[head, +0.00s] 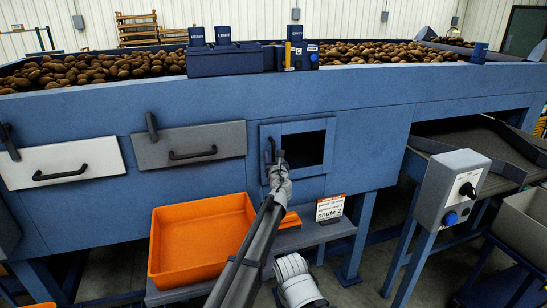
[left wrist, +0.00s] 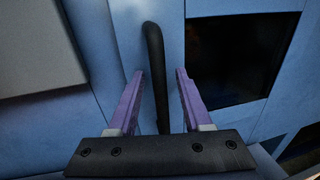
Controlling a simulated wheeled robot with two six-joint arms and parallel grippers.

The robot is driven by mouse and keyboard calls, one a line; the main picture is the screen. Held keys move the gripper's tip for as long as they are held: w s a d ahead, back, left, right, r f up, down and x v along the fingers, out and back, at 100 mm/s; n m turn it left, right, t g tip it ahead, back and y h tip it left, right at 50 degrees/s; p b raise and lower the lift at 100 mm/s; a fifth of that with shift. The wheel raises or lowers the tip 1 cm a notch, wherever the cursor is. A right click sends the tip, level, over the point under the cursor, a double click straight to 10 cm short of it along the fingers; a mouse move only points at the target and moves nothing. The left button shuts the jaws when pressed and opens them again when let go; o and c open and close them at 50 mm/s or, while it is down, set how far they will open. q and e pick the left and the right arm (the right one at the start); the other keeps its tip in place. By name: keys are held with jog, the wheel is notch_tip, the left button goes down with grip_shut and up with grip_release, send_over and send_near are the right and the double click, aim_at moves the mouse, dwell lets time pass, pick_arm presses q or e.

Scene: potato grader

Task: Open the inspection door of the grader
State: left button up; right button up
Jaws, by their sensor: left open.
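The inspection door (head: 313,128) is a blue framed panel with a dark window on the grader's front. It looks shut. Its upright black handle (head: 271,150) is on the door's left side. My left gripper (head: 279,162) is at the handle, open. In the left wrist view, the purple fingers of my left gripper (left wrist: 159,75) stand on either side of the black handle (left wrist: 154,60), with gaps visible. The dark window (left wrist: 235,55) is to the right of it.
An orange tray (head: 155,250) stands left of my arm on a low shelf. A grey flap (head: 190,137) and a white flap (head: 60,158) with handles are to the left. A sign (head: 330,207) stands below the door. A control box (head: 455,185) is at right.

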pick_arm(q)
jog(key=shift+c, duration=0.2)
grip_shut()
dwell(1.2)
